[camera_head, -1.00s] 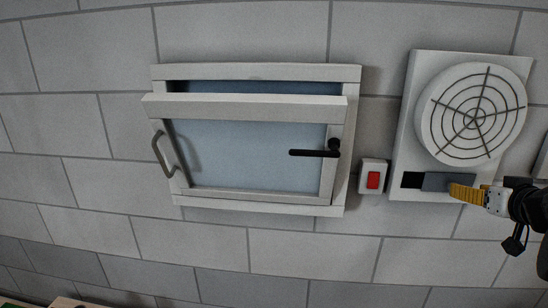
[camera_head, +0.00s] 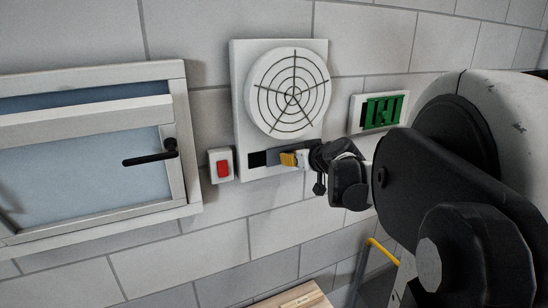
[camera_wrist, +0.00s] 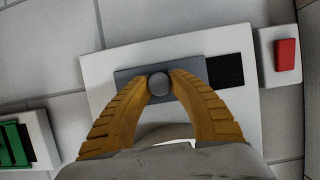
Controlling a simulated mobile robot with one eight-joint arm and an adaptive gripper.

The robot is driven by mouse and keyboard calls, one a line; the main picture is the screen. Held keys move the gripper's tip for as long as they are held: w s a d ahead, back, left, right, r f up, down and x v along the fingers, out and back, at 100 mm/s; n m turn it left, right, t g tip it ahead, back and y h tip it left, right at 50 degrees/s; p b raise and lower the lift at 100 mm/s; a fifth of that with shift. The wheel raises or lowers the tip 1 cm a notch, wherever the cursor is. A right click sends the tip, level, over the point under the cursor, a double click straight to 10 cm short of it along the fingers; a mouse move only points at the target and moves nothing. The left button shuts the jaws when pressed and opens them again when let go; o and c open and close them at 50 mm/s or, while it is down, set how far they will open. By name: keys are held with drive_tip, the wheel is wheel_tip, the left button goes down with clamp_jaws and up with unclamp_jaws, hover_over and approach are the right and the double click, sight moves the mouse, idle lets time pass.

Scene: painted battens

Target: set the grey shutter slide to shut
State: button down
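The grey shutter slide (camera_head: 273,158) sits in the lower part of a white vent plate (camera_head: 240,110), below a round grille (camera_head: 290,90). A black opening (camera_head: 257,159) shows uncovered to the left of the slide. In the wrist view the slide (camera_wrist: 125,76) lies left of the black opening (camera_wrist: 226,70). My gripper (camera_wrist: 160,78) has its yellow fingers on both sides of the slide's round knob (camera_wrist: 160,86), seemingly touching it. In the head view my gripper (camera_head: 290,159) is at the slide and hides its right part.
A red switch (camera_head: 223,168) is left of the vent plate. A framed window (camera_head: 90,150) with a black handle is further left. A green panel (camera_head: 382,112) is on the wall to the right. A wooden surface (camera_head: 298,299) and a yellow rail (camera_head: 383,251) are below.

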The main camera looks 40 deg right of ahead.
sight(268, 161)
drive_tip(key=a, duration=0.2)
drive_tip(key=w+a, duration=0.1)
drive_tip(key=a, duration=0.3)
drive_tip(key=shift+w+a+b, duration=0.15)
drive_tip(key=shift+w+b, duration=0.1)
drive_tip(key=shift+b, duration=0.15)
drive_tip(key=shift+d, duration=0.2)
drive_tip(key=c, duration=1.2)
unclamp_jaws()
drive_tip(key=shift+a, duration=0.3)
drive_tip(key=shift+d, duration=0.1)
drive_tip(key=shift+s+r, duration=0.2)
drive_tip(key=shift+s, duration=0.25)
drive_tip(key=v, duration=1.1)
drive_tip(key=shift+s+a, duration=0.1)
drive_tip(key=shift+a, duration=0.15)
